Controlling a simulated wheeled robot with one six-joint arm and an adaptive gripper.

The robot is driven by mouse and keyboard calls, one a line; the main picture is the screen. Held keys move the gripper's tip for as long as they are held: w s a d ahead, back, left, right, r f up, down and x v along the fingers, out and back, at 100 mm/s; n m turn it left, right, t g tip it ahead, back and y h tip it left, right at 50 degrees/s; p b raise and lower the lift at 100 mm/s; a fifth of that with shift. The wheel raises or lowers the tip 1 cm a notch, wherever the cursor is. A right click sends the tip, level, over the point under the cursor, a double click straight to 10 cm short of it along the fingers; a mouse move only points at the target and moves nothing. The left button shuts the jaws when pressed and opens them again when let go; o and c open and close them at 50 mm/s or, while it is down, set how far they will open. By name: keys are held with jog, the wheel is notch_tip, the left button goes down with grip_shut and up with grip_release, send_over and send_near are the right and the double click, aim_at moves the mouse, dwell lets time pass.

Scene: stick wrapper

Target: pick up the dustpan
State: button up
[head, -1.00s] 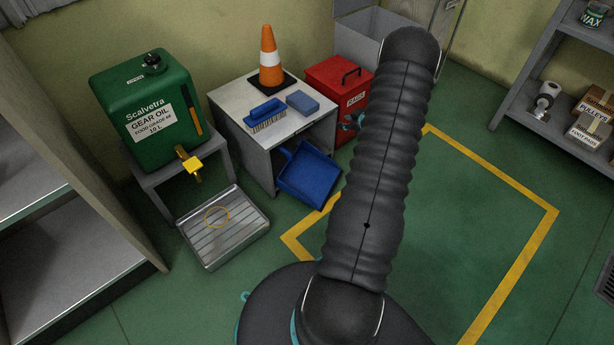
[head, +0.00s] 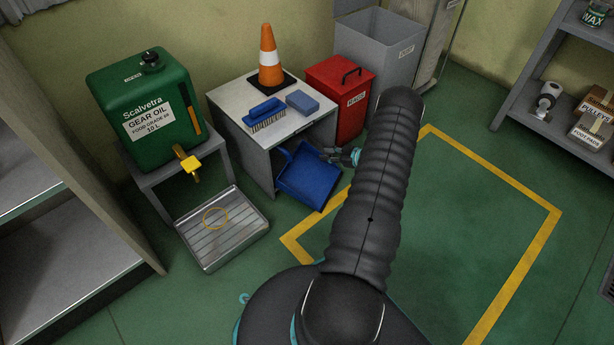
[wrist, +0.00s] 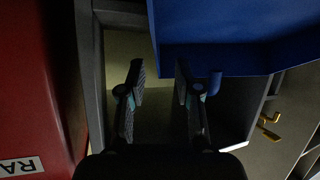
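The blue dustpan (head: 308,182) leans tilted against the front of the small grey cabinet, its pan low near the floor and its handle up at the left. My gripper (head: 325,154) is just above the right upper edge of the pan. In the wrist view my gripper (wrist: 160,80) is open, with nothing between its two fingers. There the dustpan (wrist: 235,40) fills the upper right, and a short blue stub, likely its handle (wrist: 215,82), is just right of the right finger, outside the gap. Contact cannot be told.
The grey cabinet (head: 235,105) carries a cone (head: 268,58), brush (head: 266,115) and sponge (head: 302,102). A red bin (head: 340,95) stands close beside my gripper. A drip tray (head: 222,230) lies at left below the green oil can (head: 145,105). Floor at right is clear.

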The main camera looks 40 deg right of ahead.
jog(key=shift+r+b+x, duration=0.2)
jog(key=shift+b+x, duration=0.2)
jog(key=shift+x, duration=2.65)
jog(key=shift+w, duration=0.1)
grip_shut()
jog(key=shift+d, duration=0.1)
